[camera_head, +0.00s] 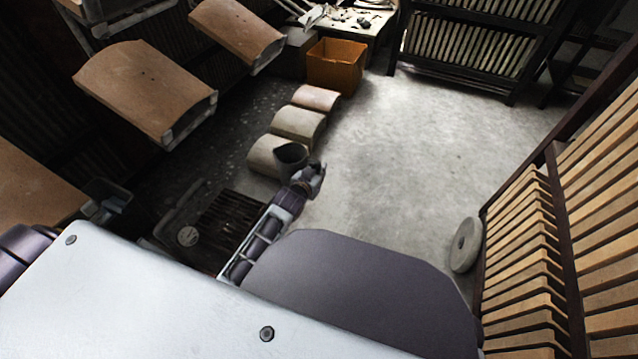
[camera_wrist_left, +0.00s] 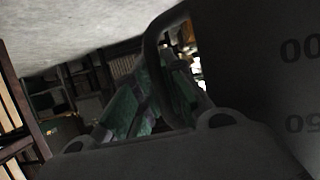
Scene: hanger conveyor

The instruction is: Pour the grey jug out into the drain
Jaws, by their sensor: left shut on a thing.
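The grey jug (camera_head: 291,157) is in the middle of the head view, in front of the nearest curved tile. Its dark mouth faces up towards the camera; its exact tilt and contents cannot be told. My left gripper (camera_head: 311,178) is at its right side, shut on its handle. The drain, a dark slatted grate (camera_head: 232,218) in the floor, lies left of my left forearm, lower left of the jug. My right gripper is out of view.
Several curved clay tiles (camera_head: 298,124) line the floor behind the jug, leading to an orange bin (camera_head: 337,65). Brown panels (camera_head: 145,85) hang at left. Slatted wooden racks (camera_head: 520,240) and a round disc (camera_head: 466,245) stand at right. The central floor is clear.

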